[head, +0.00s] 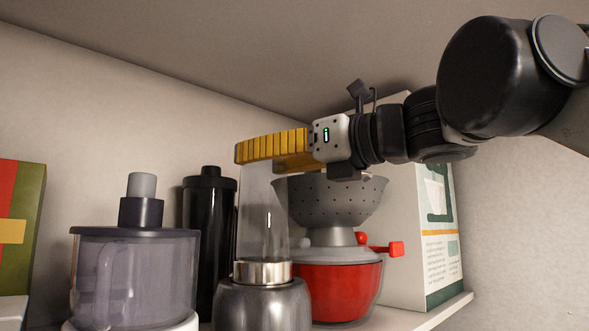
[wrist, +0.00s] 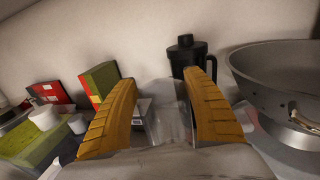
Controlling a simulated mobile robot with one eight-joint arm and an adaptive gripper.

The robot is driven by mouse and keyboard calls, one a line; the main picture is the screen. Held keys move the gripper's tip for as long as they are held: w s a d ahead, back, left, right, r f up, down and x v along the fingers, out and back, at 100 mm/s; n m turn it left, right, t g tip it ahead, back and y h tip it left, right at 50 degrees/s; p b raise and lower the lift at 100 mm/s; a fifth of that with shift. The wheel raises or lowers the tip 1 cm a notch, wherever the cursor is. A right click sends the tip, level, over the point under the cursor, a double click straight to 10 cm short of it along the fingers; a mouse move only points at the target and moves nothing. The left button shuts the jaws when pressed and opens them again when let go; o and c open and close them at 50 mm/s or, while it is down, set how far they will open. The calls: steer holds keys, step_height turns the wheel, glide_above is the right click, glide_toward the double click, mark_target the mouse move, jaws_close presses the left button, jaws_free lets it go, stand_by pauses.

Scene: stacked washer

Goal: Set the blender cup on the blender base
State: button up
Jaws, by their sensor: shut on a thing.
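The blender cup (head: 264,218) is a clear, tapered, upright vessel in the head view. My gripper (head: 256,149) has yellow ribbed fingers, which are shut on the cup near its top. In the wrist view, the clear cup (wrist: 165,112) shows between the two fingers of my gripper (wrist: 159,78). The blender base (head: 262,306) is dark grey and rounded, directly below the cup. A silver ring (head: 262,272) lies between the cup and the base. I cannot tell whether the cup is seated or slightly above the base.
A food processor (head: 134,275) stands left of the base, with a black canister (head: 208,235) behind. A red bowl appliance (head: 340,290) and a grey colander (head: 332,200) stand close on the right. A tall box (head: 436,240) is further right. A sloping surface lies above.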

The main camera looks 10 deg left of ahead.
steer(key=shift+f, duration=0.1)
steer(key=o, duration=1.1)
steer(key=shift+o, duration=0.2)
steer(key=shift+d, duration=0.1)
steer(key=v, duration=1.1)
